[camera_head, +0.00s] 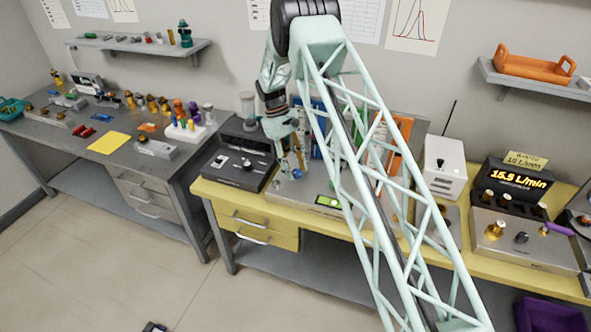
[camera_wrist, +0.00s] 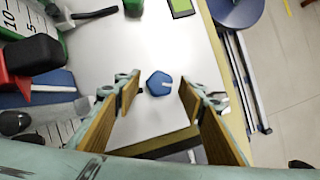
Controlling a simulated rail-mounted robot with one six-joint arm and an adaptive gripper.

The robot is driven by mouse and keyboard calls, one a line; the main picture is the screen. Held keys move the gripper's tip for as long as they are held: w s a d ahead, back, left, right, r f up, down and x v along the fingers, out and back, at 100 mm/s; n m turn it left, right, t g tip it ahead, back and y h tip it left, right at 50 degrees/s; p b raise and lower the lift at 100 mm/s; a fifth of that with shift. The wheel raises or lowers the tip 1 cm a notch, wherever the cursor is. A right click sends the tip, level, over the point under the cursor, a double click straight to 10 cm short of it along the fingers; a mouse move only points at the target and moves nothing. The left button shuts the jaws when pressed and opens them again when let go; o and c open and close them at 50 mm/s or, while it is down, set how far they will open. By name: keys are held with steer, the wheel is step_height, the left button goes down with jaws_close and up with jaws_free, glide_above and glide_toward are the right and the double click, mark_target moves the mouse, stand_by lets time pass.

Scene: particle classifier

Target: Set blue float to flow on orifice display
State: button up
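The orifice display (camera_head: 520,183) at the right shows 15.9 L/min in orange digits, with a yellow note (camera_head: 525,160) above it, its figure hard to read. A blue panel (camera_head: 318,128) stands on the yellow bench, partly hidden by my arm; I cannot make out its float. A blue knob (camera_wrist: 159,84) with a pale mark lies between my fingers in the wrist view, and it also shows in the head view (camera_head: 297,174). My gripper (camera_wrist: 158,95) is open around the knob, with gaps on both sides. In the head view my gripper (camera_head: 291,163) is just above the knob.
A dark box (camera_head: 238,158) stands left of my gripper and a white box (camera_head: 445,165) right. In the wrist view, a red and black part (camera_wrist: 35,55) and numbered scales stand close at left.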

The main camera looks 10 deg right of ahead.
steer(key=v, duration=1.2)
stand_by(0.3)
